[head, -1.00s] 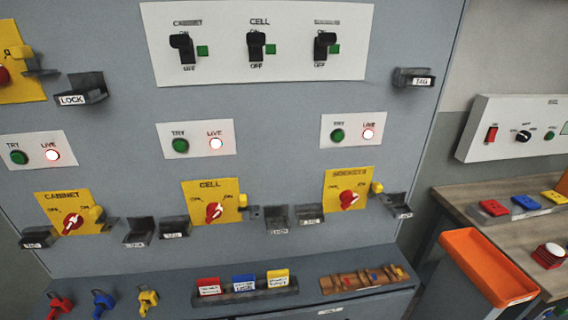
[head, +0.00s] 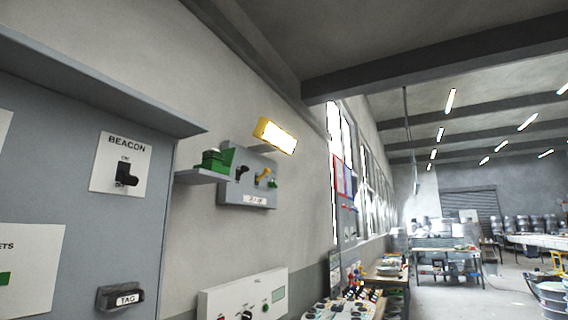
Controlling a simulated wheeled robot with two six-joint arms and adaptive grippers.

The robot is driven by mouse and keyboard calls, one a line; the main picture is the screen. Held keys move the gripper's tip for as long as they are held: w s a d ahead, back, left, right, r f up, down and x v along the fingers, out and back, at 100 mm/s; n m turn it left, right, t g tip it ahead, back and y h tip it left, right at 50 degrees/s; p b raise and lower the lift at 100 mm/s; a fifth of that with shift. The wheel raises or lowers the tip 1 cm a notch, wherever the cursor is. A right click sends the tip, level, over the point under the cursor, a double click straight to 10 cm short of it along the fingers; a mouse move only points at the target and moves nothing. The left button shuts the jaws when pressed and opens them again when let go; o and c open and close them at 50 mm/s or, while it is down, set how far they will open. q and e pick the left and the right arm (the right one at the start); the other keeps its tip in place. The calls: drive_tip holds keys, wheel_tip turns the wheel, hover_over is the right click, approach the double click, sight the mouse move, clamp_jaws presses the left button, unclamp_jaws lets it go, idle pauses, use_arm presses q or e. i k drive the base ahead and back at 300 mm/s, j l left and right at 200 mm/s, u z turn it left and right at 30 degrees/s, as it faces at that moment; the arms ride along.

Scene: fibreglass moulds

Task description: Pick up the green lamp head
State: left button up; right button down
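A small dark green piece (head: 212,160), which could be the green lamp head, sits on a narrow grey ledge (head: 194,177) at the left of a grey wall panel (head: 247,196). A brighter green part (head: 228,157) stands just right of it, and I cannot tell whether the two are joined. Another small green piece (head: 273,183) is at the panel's right side. Neither of my grippers is in view.
A grey cabinet (head: 60,150) with a black BEACON switch (head: 126,175) and a TAG holder (head: 122,297) fills the left. A lit yellow lamp (head: 275,136) is above the panel. A white control box (head: 243,298) is below. Open workshop floor lies at the right.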

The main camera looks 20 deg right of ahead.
sight(214, 155)
drive_tip(key=z, duration=0.1)
drive_tip(key=i+l+u, duration=0.15)
drive_tip(key=l+u, duration=0.25)
drive_tip(key=i+l+u, duration=0.1)
drive_tip(key=u, duration=0.3)
drive_tip(key=l+u, duration=0.55)
drive_tip(key=l, duration=1.15)
drive_tip(key=l+u, duration=0.15)
drive_tip(key=l, duration=1.1)
drive_tip(key=l+u, duration=0.15)
drive_tip(key=l, duration=1.15)
drive_tip(key=k, duration=0.05)
